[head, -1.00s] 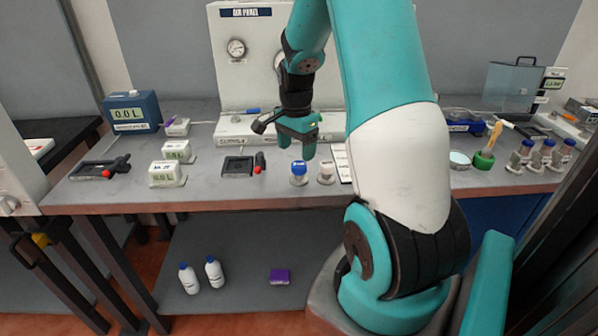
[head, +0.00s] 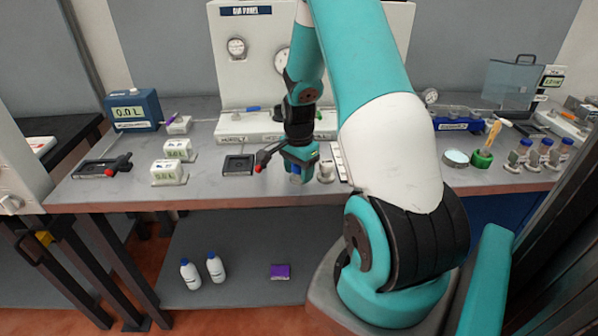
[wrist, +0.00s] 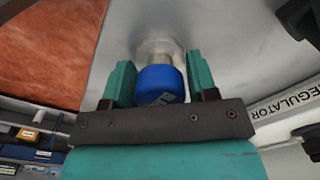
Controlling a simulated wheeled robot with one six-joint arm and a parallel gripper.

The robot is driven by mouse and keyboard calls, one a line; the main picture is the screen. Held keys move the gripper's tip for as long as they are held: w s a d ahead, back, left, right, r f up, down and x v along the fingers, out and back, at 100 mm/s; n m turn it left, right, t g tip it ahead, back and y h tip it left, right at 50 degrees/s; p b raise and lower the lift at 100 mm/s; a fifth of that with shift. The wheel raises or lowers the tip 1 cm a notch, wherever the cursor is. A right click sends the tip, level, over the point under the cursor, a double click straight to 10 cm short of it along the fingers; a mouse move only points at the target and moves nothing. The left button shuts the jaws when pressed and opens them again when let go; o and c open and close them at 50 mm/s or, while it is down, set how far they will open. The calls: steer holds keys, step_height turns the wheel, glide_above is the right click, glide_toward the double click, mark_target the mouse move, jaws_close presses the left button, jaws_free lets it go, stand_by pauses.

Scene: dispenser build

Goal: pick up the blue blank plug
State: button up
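The blue blank plug (wrist: 161,84) has a round blue cap on a pale metal-coloured holder (wrist: 157,45), as seen in the wrist view. It sits between the two teal fingers of my gripper (wrist: 161,82). The fingers are apart, one on each side of the cap, with narrow gaps; I see no firm grip. In the head view my gripper (head: 297,166) is low over the bench's front edge and hides most of the plug.
A second small holder (head: 326,171) stands close to the right of my gripper. A black tray (head: 238,165) lies to the left on the grey bench (head: 225,190). White display boxes (head: 168,172) stand further left. The gas panel (head: 262,60) rises behind.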

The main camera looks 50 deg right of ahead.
steer(key=c, duration=0.6)
